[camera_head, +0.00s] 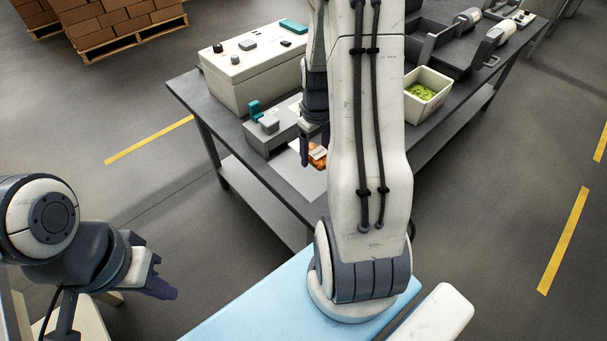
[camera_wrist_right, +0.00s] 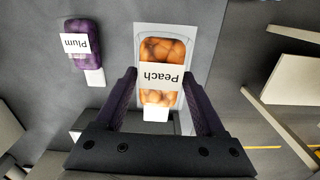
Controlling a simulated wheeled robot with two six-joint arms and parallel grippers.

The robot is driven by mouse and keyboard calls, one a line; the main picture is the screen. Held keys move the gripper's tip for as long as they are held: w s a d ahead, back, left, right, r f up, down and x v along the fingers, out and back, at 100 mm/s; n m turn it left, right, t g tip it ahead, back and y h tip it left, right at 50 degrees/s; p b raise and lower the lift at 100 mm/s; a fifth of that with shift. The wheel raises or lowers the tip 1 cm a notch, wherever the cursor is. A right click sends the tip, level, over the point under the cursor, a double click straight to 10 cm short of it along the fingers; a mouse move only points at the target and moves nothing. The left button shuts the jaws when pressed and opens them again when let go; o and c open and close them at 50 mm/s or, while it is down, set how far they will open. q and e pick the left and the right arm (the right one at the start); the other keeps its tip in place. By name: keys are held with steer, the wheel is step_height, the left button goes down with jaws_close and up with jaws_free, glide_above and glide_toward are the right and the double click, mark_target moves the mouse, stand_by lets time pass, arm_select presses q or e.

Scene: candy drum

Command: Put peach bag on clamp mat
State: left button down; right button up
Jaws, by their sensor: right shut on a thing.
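The peach bag (camera_wrist_right: 163,50), orange with a white label and a white tab, is between the fingers of my right gripper (camera_wrist_right: 160,76), which is shut on it. In the head view the orange bag (camera_head: 317,153) shows at the tips of my right gripper (camera_head: 315,148), low over the table and partly behind my arm. A pale rectangle (camera_wrist_right: 139,38) frames the bag in the wrist view; whether it touches the bag, I cannot tell. A grey clamp-like fixture (camera_head: 268,138) with a teal part is beside the gripper. My left gripper (camera_head: 160,287) hangs away from the table; its opening is unclear.
A purple plum bag (camera_wrist_right: 82,37) lies to the left in the wrist view. A white machine box (camera_head: 250,72) stands behind the fixture. A white bin (camera_head: 429,108) with green contents is to the right of my arm. The table's front edge (camera_head: 262,205) is near.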

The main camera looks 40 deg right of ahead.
steer(key=s+d+r+b, duration=0.1)
steer(key=s+d+r, duration=0.2)
steer(key=s+d, duration=0.45)
glide_above(311, 179)
step_height(311, 179, down, 7)
steer(key=shift+s, duration=0.15)
steer(key=shift+a+f, duration=0.1)
steer(key=shift+f, duration=1.95)
